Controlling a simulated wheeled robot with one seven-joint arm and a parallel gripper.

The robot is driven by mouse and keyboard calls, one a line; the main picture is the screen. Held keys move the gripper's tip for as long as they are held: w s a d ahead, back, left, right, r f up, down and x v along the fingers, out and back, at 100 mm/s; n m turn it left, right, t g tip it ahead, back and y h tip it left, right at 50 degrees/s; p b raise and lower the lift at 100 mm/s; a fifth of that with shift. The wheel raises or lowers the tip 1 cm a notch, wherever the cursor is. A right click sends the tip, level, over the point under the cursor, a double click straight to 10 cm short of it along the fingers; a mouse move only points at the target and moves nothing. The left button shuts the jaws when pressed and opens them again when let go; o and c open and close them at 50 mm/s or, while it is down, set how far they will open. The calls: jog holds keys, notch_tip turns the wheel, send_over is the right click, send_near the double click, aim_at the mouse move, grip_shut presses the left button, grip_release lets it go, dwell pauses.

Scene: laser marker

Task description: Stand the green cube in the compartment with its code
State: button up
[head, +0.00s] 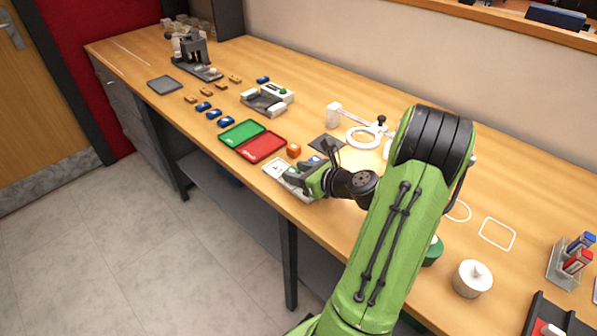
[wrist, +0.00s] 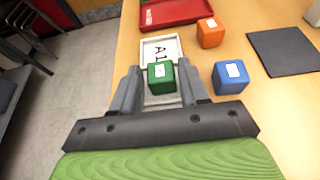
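The green cube (wrist: 161,78) has a white label on top, too small to read. In the wrist view it sits between the two fingers of my gripper (wrist: 160,84), over the near part of a pale tray (wrist: 146,46). A large "A1" marking shows just beyond the cube. The fingers stand on either side of the cube, with a narrow gap visible at the left finger. Whether the cube rests fully on the tray floor is hard to tell.
An orange cube (wrist: 210,32) and a blue cube (wrist: 230,77) stand right of the tray. A dark mat (wrist: 288,50) lies further right. Red (head: 262,147) and green (head: 241,132) trays lie beyond. The table's front edge is close on the left in the wrist view.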

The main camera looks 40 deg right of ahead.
jog(key=shift+o, duration=1.3)
jog(key=p+v, duration=0.4)
jog(key=v, duration=1.1)
jog(key=shift+s+r, duration=0.2)
jog(key=shift+s, duration=0.15)
